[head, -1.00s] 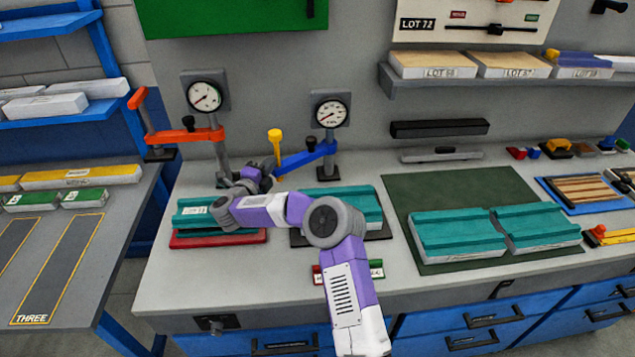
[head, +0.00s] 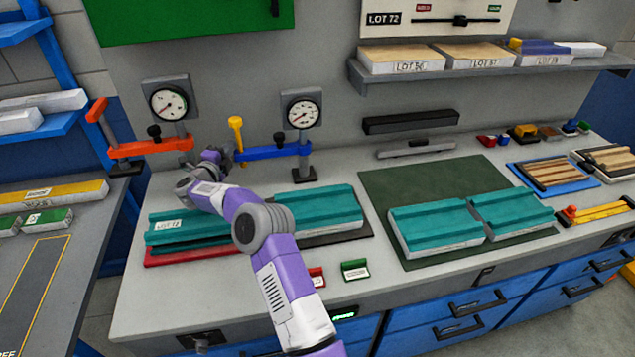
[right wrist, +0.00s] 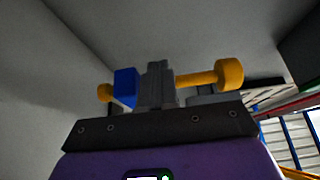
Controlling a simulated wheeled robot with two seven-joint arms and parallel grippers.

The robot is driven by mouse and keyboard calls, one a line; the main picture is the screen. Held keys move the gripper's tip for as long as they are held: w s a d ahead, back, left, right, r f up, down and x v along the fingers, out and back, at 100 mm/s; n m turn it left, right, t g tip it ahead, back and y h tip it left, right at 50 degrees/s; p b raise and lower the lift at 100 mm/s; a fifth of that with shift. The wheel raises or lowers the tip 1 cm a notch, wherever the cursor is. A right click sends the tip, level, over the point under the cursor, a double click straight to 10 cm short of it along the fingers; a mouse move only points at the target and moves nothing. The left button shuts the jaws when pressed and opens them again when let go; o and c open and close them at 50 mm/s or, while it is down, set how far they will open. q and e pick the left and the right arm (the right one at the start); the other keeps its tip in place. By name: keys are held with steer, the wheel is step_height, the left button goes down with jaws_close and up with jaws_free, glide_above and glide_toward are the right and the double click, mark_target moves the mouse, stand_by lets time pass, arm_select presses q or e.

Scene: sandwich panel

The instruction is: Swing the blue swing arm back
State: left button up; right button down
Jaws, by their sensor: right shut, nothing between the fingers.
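The blue swing arm (head: 268,152) reaches left from its post below the right dial gauge (head: 303,113), roughly parallel to the back wall. A yellow knob (head: 236,124) stands upright at its free end. My right gripper (head: 222,156) is at that free end, shut with nothing held. In the right wrist view the closed fingers (right wrist: 157,85) overlap the yellow handle (right wrist: 205,79), beside a blue block (right wrist: 125,86). I cannot tell whether they touch. My left gripper is not in view.
An orange swing arm (head: 150,147) stands at the left, below another gauge (head: 168,103). Teal panels (head: 318,208) lie under and beside my right arm. More teal panels (head: 437,228) lie on a green mat (head: 385,190). A shelf (head: 480,75) overhangs the bench's back right.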

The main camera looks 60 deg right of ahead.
steer(key=shift+w+a, duration=0.1)
stand_by(0.4)
steer(key=w+a, duration=0.4)
steer(key=a, duration=0.8)
steer(key=shift+w, duration=0.4)
